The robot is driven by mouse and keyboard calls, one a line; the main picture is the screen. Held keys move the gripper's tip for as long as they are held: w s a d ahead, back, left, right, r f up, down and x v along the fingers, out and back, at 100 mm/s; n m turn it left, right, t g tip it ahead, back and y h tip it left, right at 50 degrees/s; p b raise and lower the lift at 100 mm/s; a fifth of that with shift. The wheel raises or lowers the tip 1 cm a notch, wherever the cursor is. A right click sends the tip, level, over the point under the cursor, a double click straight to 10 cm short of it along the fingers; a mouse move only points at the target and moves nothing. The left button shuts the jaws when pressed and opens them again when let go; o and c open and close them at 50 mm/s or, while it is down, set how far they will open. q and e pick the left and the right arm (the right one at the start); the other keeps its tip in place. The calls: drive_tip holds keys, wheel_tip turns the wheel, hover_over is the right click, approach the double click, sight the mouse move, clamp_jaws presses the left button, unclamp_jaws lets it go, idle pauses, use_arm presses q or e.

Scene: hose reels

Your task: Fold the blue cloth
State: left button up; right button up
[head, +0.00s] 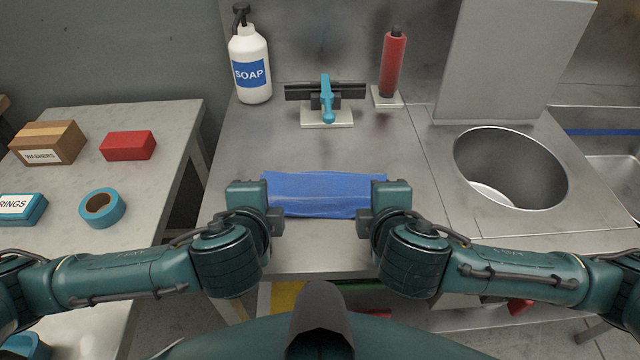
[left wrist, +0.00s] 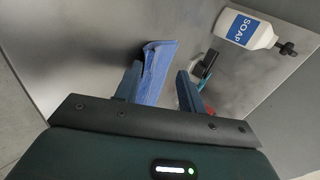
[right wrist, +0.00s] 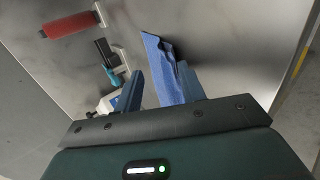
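The blue cloth (head: 322,190) lies as a wide, flat strip on the steel counter, with a crease running along its length. Its ends are partly hidden by my grippers. My left gripper (head: 268,206) is at its left end; in the left wrist view (left wrist: 158,88) the fingers are apart, with the cloth (left wrist: 157,68) between them, close to the left finger. My right gripper (head: 372,207) is at its right end; in the right wrist view (right wrist: 160,88) the fingers are apart, with the cloth (right wrist: 163,62) between them, close to the right finger. Whether either finger touches it is unclear.
Behind the cloth stand a soap bottle (head: 250,65), a blue-handled clamp fixture (head: 326,100) and a red cylinder (head: 392,65) on a base. A round basin (head: 512,165) is on the right. A side table on the left holds boxes and a tape roll (head: 101,208).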

use_arm(q)
wheel_tip(320, 180, up, 8)
drive_tip(key=s, duration=0.2)
drive_tip(key=shift+r, duration=0.25)
use_arm(e)
wheel_tip(320, 180, up, 8)
drive_tip(key=s, duration=0.2)
drive_tip(key=shift+r, duration=0.25)
use_arm(q)
drive_tip(key=shift+f, duration=0.1)
